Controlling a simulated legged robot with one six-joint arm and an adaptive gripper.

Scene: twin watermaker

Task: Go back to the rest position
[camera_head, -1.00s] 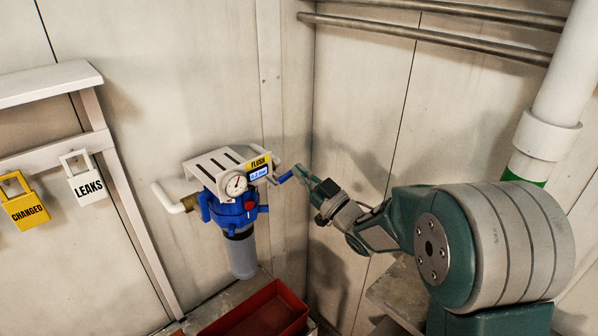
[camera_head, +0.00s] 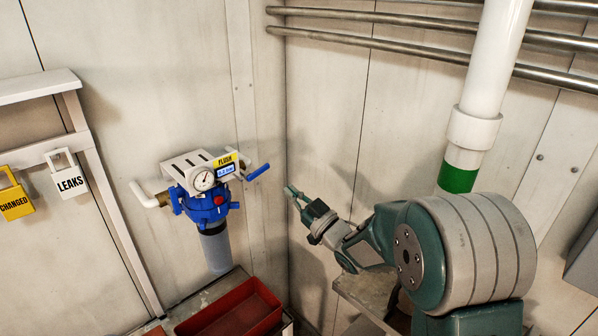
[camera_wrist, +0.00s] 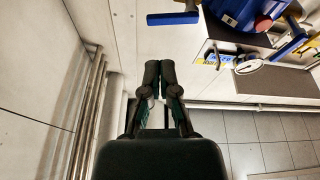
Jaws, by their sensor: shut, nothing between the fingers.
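My gripper (camera_head: 291,192) is in the air in front of the corner, to the right of the blue filter unit (camera_head: 206,207) and apart from it. Its fingers are together and hold nothing. In the wrist view my gripper (camera_wrist: 159,64) points toward the wall, with its two dark fingertips side by side. The blue valve handle (camera_head: 258,172) sticks out at the right of the filter unit, clear of my fingers. It also shows just beyond the fingertips in the wrist view (camera_wrist: 173,18).
A red tray (camera_head: 262,300) stands below the filter unit. Yellow (camera_head: 14,203) and white LEAKS (camera_head: 70,183) padlock-shaped tags hang at the left. A white pipe with a green band (camera_head: 457,179) stands behind my arm. Metal pipes (camera_head: 400,45) run along the upper right wall.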

